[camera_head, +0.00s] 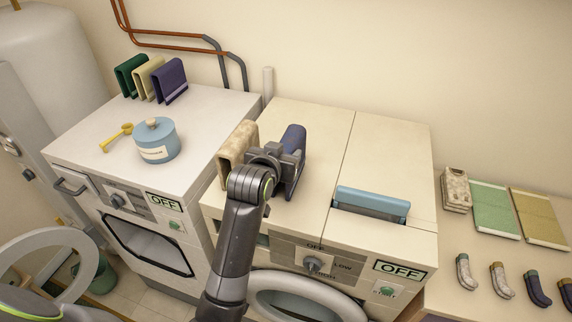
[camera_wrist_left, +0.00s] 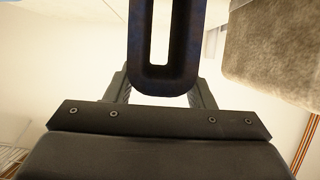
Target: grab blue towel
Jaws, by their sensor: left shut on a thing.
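The dark blue towel (camera_head: 294,138) is a folded piece standing on edge, above the top of the right machine. My left gripper (camera_head: 284,160) is shut on it, and the arm hides part of its near side. In the left wrist view the towel (camera_wrist_left: 153,75) shows as a dark blue loop with a narrow gap, between the fingers of my left gripper (camera_wrist_left: 160,92). Whether its underside touches the machine top, I cannot tell. My right gripper is not in view.
A tan folded towel (camera_head: 237,155) stands close left of the gripper. Green (camera_head: 131,76), cream (camera_head: 149,78) and navy (camera_head: 170,81) folded cloths and a blue pot (camera_head: 156,140) stand on the left machine. A light-blue panel (camera_head: 371,203) lies to the right.

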